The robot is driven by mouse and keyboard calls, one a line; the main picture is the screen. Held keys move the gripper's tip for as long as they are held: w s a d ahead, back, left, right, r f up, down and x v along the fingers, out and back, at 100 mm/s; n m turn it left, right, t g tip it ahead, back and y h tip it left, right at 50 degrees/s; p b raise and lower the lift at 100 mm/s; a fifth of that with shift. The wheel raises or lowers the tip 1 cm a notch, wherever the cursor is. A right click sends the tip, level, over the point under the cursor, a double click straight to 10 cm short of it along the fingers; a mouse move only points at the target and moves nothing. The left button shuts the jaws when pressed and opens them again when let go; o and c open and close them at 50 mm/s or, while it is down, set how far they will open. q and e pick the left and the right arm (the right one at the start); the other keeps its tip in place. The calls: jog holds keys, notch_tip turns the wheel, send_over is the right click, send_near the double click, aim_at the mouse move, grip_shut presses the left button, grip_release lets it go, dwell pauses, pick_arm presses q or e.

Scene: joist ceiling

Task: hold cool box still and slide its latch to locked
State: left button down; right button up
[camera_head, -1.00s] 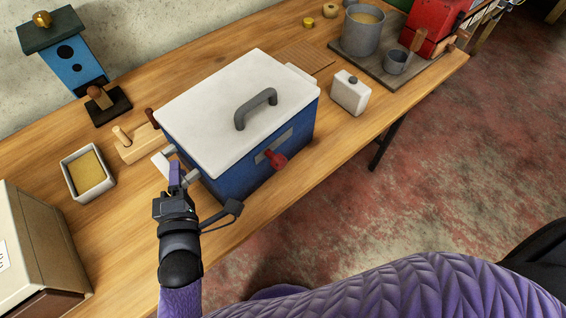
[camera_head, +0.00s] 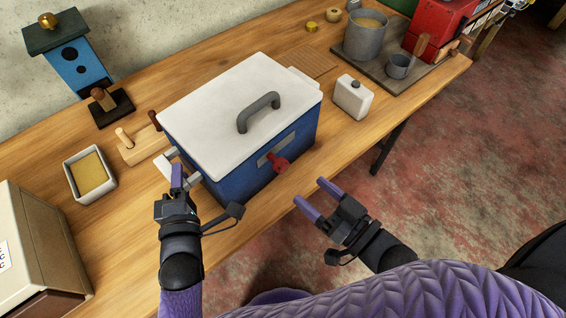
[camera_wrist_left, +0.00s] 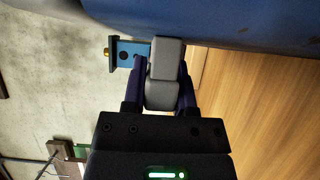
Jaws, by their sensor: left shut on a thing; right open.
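The cool box (camera_head: 235,160) is blue with a white lid (camera_head: 225,105) and a grey top handle (camera_head: 258,111). It stands upright on the wooden table. A red latch (camera_head: 279,163) sits on a grey plate on its front face. My left gripper (camera_head: 178,180) is at the box's left side, shut on a grey side handle; in the left wrist view the fingers clasp this grey side handle (camera_wrist_left: 166,72) beside the blue wall (camera_wrist_left: 230,22). My right gripper (camera_head: 318,198) is open and empty, in front of the box, to the right of and below the latch, apart from it.
A white flask (camera_head: 353,97) stands right of the box. A tray with yellow filling (camera_head: 89,173), a wooden block with pegs (camera_head: 141,147) and a birdhouse (camera_head: 74,58) are to the left. A grey pot (camera_head: 365,38) stands at the back right. The table's front edge is clear.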

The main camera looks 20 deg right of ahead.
aim_at(285, 169)
jog(key=x, duration=0.8)
jog(key=shift+w, duration=0.15)
grip_shut()
dwell(1.0)
